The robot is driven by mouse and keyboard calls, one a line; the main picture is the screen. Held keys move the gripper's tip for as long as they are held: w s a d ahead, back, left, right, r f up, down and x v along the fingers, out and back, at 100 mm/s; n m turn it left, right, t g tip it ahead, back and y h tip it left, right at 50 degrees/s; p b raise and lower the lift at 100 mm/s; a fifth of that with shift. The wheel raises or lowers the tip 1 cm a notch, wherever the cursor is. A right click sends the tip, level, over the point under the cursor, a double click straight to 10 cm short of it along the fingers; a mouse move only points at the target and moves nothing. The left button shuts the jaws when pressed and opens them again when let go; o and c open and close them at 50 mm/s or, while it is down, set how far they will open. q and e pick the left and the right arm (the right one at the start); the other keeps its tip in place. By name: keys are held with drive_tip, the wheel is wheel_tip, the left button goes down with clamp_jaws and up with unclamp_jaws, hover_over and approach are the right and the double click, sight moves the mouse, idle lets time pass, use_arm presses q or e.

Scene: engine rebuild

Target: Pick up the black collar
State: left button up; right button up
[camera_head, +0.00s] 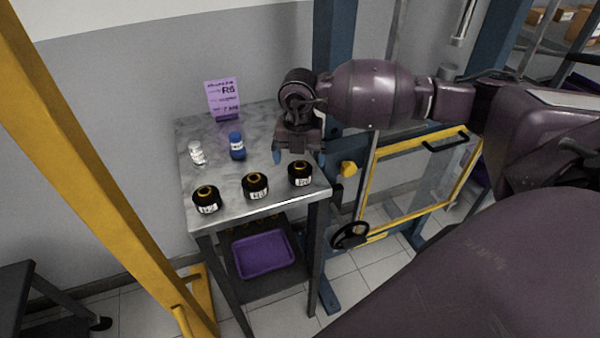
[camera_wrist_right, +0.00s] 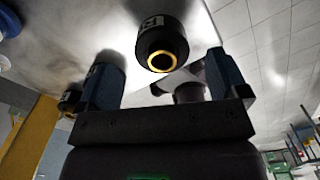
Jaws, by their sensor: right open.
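Three black collars with gold inner rings and white labels stand in a row along the table's front: left collar (camera_head: 206,200), middle collar (camera_head: 255,186) and right collar (camera_head: 300,174). My right gripper (camera_head: 299,158) is open and empty, with blue fingertips, just behind and above the right collar in the head view. In the right wrist view, a black collar (camera_wrist_right: 162,42) shows beyond and between the two spread fingers of the gripper (camera_wrist_right: 163,58), with no visible contact. Another collar (camera_wrist_right: 70,100) is partly hidden beside the left finger. My left gripper is out of view.
The metal table (camera_head: 218,166) also carries a white bottle (camera_head: 197,153), a blue bottle (camera_head: 237,147) and a purple sign (camera_head: 222,99). A purple tray (camera_head: 263,255) sits on the lower shelf. A yellow-framed press guard (camera_head: 372,185) stands right, a yellow post (camera_head: 95,150) left.

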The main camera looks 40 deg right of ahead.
sight(300, 164)
drive_tip(key=shift+s+f, duration=0.1)
drive_tip(key=shift+f, duration=1.9)
drive_tip(key=c, duration=1.1)
drive_tip(key=shift+r, duration=0.1)
drive_tip(key=shift+c, duration=0.8)
drive_tip(key=shift+r, duration=0.1)
